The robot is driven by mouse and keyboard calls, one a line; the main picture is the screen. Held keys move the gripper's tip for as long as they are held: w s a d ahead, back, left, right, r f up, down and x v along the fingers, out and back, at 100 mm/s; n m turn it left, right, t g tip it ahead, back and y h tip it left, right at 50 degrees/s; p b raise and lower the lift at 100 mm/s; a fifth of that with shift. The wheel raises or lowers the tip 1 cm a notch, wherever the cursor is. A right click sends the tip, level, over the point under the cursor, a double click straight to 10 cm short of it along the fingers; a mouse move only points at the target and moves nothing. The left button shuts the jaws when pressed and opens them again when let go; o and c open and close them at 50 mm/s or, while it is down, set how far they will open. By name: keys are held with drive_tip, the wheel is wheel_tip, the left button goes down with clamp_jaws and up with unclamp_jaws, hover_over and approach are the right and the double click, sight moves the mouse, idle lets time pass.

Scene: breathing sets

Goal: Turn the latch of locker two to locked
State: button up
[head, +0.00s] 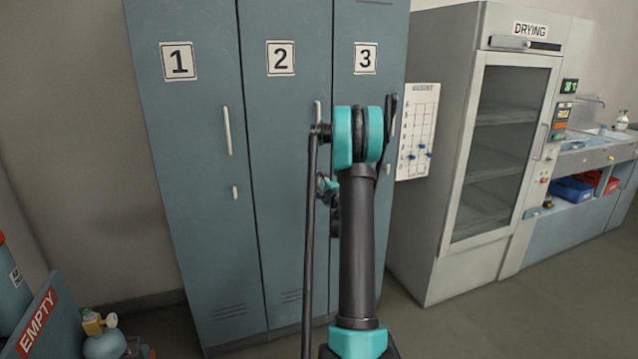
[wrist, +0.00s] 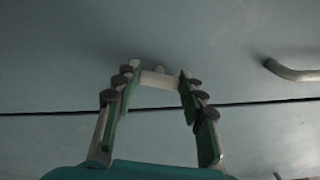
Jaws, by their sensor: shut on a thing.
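Locker two (head: 283,150) is the middle blue-grey door, marked 2. In the head view my arm hides most of its latch area, and my gripper (head: 327,187) is partly hidden at the door's right side. In the wrist view my gripper (wrist: 160,80) has its fingertips on both ends of a small pale latch (wrist: 159,79) on the door. The latch lies roughly along the door seam, with a small nub on its far side. The gripper is shut on it. The locker two handle (head: 318,112) is above; a handle end (wrist: 290,72) shows in the wrist view.
Locker one (head: 185,130) with its own handle and latch is at left, locker three (head: 365,25) at right. A drying cabinet (head: 465,200) stands further right. A board (head: 417,130) hangs beside locker three.

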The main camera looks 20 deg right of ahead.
drive_tip(key=shift+n, duration=1.6)
drive_tip(key=o, duration=1.2)
drive_tip(key=shift+c, duration=0.2)
drive_tip(key=shift+s, duration=0.1)
drive_tip(key=s, duration=1.1)
drive_tip(key=shift+s, duration=0.4)
